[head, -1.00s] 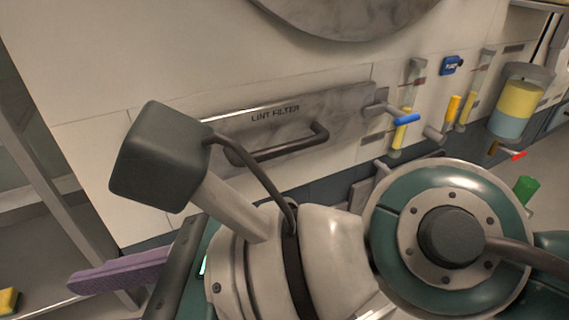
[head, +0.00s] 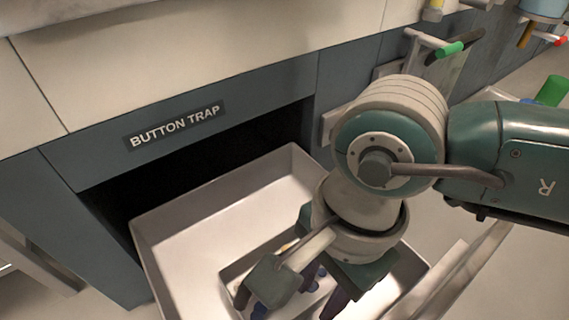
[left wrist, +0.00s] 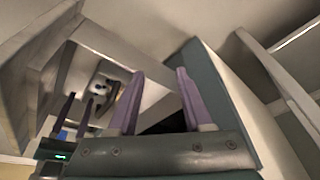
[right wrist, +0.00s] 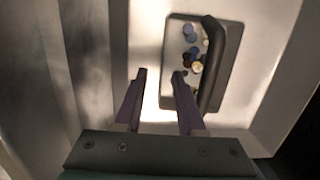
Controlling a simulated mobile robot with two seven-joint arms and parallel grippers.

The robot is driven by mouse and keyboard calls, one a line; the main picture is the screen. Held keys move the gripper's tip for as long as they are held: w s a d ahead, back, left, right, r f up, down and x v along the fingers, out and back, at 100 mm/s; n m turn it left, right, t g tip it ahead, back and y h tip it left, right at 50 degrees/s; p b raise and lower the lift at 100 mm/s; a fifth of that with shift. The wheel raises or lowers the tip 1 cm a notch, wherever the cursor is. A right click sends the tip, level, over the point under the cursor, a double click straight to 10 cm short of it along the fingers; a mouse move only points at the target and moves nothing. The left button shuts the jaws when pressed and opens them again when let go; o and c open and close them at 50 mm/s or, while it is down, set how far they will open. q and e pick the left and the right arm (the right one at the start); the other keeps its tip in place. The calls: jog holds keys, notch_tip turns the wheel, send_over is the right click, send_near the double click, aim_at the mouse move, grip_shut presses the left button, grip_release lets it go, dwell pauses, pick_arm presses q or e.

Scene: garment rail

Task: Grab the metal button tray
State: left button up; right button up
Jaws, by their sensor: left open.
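The metal button tray (right wrist: 176,48) is a small shallow tray with a dark bar handle (right wrist: 222,58). Several blue, dark and pale buttons (right wrist: 192,55) lie in it. It sits inside the pulled-out white drawer (right wrist: 275,110). In the head view the tray (head: 238,270) is partly hidden by my right arm. My right gripper (right wrist: 159,73) is open over the drawer, with nothing between its purple fingers. Its right fingertip overlaps the tray's near left edge in the right wrist view; contact cannot be told. My left gripper (left wrist: 160,73) is open and empty, outside the head view.
The drawer comes out under a dark blue-grey panel labelled BUTTON TRAP (head: 175,125). The drawer walls stand around the tray. A lever with a green grip (head: 449,49) is at the upper right. Much of the drawer floor beside the tray is bare.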

aim_at(310, 306)
jog(key=shift+a+f+b, duration=0.2)
jog(key=shift+f+b, duration=0.15)
jog(key=shift+f, duration=0.5)
notch_tip(310, 306, down, 5)
jog(key=b, duration=0.4)
jog(key=shift+s+a+r+b, duration=0.1)
jog(key=shift+r+b, duration=0.05)
jog(key=shift+b, duration=0.2)
pick_arm(q)
notch_tip(310, 306, down, 6)
jog(key=shift+a, duration=0.2)
pick_arm(e)
jog(key=shift+r, duration=0.1)
grip_shut()
pick_arm(q)
jog(key=shift+w, duration=0.1)
jog(key=shift+d, duration=0.1)
